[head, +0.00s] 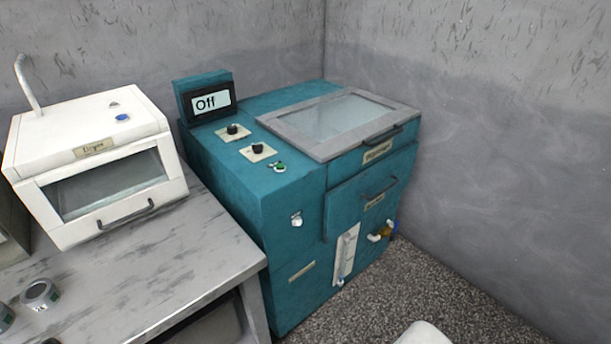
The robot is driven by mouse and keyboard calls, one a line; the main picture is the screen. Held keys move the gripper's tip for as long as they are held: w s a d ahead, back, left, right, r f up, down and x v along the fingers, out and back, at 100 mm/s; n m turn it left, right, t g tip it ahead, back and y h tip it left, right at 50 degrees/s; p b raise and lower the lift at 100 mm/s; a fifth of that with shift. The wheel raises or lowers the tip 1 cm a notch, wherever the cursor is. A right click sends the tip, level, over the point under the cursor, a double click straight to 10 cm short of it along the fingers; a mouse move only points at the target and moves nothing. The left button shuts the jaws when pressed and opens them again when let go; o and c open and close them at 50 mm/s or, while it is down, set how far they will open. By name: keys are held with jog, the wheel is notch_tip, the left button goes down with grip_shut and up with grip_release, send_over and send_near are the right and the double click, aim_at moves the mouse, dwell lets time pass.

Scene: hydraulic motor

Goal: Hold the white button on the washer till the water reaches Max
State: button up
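The washer (265,215) is a teal cabinet in the corner, with a grey-framed glass lid (340,120) that is shut. Its display (210,102) reads "Off". A round white button (297,221) sits on its front face, upper left. A pale vertical strip (346,252), which looks like a water gauge, is low on the front; its level and any Max mark are too small to read. Two black knobs (233,130) and a green button (280,167) are on the top panel. My gripper is not in view.
A white dryer (95,165) stands on a grey table (150,262) left of the washer, with small round containers (40,293) at the table's front left. A pipe fitting (380,235) sticks out at the washer's lower right. The speckled floor (430,290) in front right is mostly clear.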

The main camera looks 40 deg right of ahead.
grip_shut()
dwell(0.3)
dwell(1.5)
